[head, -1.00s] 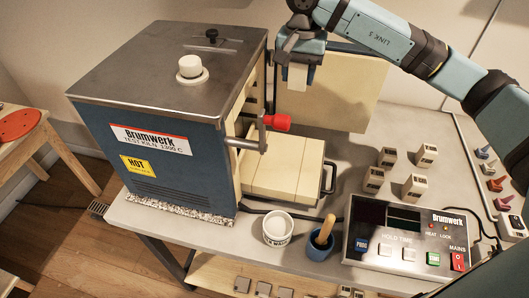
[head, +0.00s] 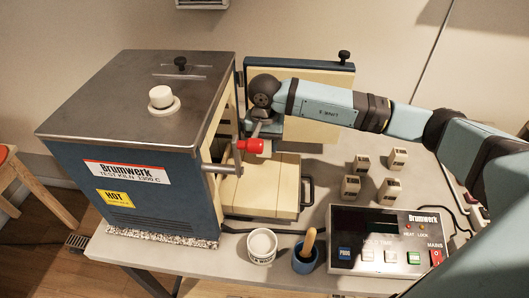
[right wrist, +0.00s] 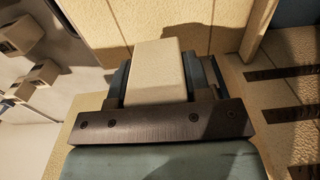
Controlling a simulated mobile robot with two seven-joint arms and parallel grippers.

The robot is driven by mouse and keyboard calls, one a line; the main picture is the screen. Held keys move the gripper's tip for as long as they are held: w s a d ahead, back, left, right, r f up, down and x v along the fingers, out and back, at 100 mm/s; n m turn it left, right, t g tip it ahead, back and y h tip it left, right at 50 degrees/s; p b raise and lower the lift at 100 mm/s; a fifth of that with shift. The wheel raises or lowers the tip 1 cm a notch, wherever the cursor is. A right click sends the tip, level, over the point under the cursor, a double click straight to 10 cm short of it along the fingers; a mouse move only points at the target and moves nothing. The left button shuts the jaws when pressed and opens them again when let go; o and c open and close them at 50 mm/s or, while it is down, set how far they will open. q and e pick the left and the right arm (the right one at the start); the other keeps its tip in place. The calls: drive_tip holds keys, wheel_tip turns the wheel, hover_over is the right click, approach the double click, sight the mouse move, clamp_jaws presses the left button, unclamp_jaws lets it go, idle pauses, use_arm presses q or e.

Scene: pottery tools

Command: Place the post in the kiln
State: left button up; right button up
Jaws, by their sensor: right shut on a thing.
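The kiln (head: 140,175) is a blue box with a steel top on the left of the table, its opening facing right. My right gripper (head: 266,138) is at this opening, above the cream slab (head: 262,190) in front of it, partly hidden by the red-knobbed latch. In the right wrist view, my right gripper (right wrist: 163,82) is shut on a cream block-shaped post (right wrist: 160,65). The post is held above the cream surface, and the slotted kiln wall (right wrist: 285,75) is to its right. The kiln's inside is mostly hidden in the head view. My left gripper is not in view.
The open door (head: 320,105) stands behind my arm. The red knob (head: 250,145) juts out near the gripper. Several other posts (head: 361,164) stand right of the slab. A white cup (head: 262,246), a blue pot (head: 305,256) and a control box (head: 388,242) line the front.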

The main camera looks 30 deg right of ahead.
sight(264, 155)
wheel_tip(264, 155, down, 4)
drive_tip(key=shift+f, duration=0.1)
drive_tip(key=shift+f, duration=0.15)
drive_tip(key=o, duration=1)
